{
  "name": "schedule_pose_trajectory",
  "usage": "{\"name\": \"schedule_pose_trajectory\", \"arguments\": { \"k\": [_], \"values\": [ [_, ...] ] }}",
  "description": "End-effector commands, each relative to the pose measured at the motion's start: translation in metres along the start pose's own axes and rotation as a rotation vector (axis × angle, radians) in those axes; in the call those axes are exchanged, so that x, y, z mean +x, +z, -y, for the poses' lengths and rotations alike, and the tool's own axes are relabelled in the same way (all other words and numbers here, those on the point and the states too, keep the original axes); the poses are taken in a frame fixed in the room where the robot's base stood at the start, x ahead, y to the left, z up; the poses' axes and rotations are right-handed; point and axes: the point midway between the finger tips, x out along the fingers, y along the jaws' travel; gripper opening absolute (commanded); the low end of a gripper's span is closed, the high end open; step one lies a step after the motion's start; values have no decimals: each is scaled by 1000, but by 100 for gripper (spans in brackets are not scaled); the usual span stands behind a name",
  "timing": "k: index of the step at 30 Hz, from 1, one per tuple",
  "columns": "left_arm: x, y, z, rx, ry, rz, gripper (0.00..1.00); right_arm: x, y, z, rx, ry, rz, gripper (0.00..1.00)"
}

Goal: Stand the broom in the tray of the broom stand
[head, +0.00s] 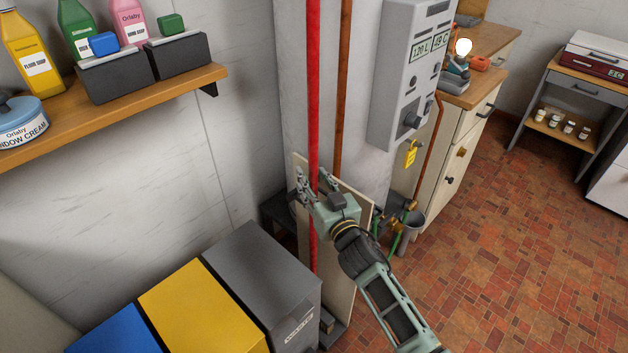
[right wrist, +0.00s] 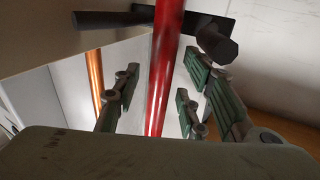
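A long red pole (head: 313,80), which looks like the broom's handle, stands upright beside the wall. Its lower end is hidden behind the bins, and no bristles show. My right gripper (head: 315,182) is at the pole, one finger on each side. In the right wrist view the red pole (right wrist: 165,70) runs between the open fingers, with gaps beside it. A dark bracket (right wrist: 215,42) shows near the pole there. A pale upright board (head: 343,285) with a dark base (head: 333,334) may be the broom stand; its tray is mostly hidden. My left gripper is out of view.
Blue, yellow and grey bins (head: 262,275) stand at the lower left, close to the pole. A shelf (head: 120,115) with bottles is above them. A grey wall unit (head: 408,75) and a copper pipe (head: 345,90) are near my right arm. Tiled floor (head: 500,240) is clear at right.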

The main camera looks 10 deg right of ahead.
Motion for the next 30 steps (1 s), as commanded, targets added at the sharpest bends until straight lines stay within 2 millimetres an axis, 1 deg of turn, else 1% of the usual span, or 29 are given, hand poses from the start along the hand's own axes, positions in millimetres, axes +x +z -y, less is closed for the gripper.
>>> {"name": "schedule_pose_trajectory", "arguments": {
  "k": [7, 11, 14, 21, 24, 27, 30],
  "values": [
    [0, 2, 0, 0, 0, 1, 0, -2, 3, 0, 0, 1, 5, 39],
    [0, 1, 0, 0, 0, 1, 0, -13, 3, 0, 1, 1, 5, 39],
    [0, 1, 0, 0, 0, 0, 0, -30, 3, 0, 0, 1, 6, 39],
    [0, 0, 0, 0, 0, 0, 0, -82, 2, 0, 1, 1, 5, 39],
    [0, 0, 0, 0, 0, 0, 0, -100, 2, 0, 2, 0, 4, 39],
    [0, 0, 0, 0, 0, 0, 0, -111, 2, 0, 0, 1, 3, 39],
    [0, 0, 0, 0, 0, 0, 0, -118, 1, 0, 0, 1, 2, 39]
  ]
}}
